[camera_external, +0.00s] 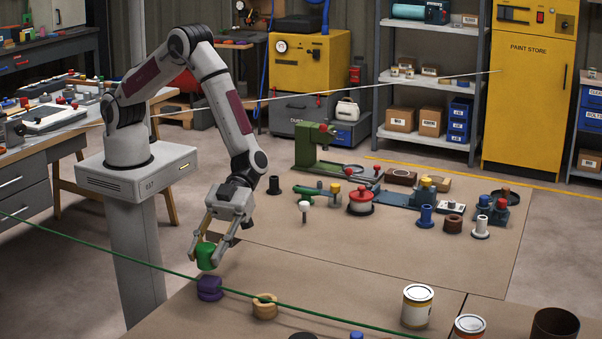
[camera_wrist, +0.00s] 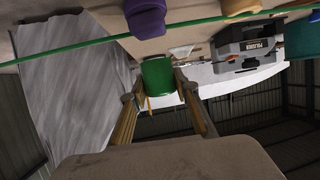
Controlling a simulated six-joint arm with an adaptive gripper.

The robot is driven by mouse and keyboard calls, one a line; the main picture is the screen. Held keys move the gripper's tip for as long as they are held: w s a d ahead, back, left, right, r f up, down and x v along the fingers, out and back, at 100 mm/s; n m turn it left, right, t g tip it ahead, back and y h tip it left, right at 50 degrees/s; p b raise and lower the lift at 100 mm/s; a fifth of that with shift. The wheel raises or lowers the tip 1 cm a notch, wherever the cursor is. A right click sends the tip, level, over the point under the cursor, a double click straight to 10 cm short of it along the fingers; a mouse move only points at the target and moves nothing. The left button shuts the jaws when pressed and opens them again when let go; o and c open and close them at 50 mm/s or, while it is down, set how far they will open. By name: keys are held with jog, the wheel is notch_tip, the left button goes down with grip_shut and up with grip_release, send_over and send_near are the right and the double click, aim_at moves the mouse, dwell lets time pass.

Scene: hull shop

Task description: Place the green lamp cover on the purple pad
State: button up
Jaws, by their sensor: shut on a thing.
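The green lamp cover (camera_external: 206,258) is a small green cylinder. My gripper (camera_external: 208,247) points down and is shut on it, with one finger on each side. In the external view the cover appears just above the purple pad (camera_external: 209,289), a rounded purple block near the left edge of the front table. Whether they touch is hard to tell. In the wrist view the cover (camera_wrist: 158,77) sits between my fingertips (camera_wrist: 155,88), and the purple pad (camera_wrist: 145,18) shows beyond it at the top, apart from it in the picture.
A green rope (camera_external: 320,314) crosses the foreground close to the purple pad. A tan block (camera_external: 265,307) stands right of the pad. Paint cans (camera_external: 417,306) stand further right. Several fittings and a green machine (camera_external: 316,147) fill the back table; its front middle is clear.

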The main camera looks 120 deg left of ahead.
aim_at(210, 278)
jog(key=shift+f, duration=1.7)
jog(key=shift+f, duration=0.1)
jog(key=o, duration=0.9)
jog(key=shift+a+r, duration=0.35)
jog(key=shift+a, duration=0.15)
jog(key=v, duration=1.1)
jog(key=shift+s, duration=0.1)
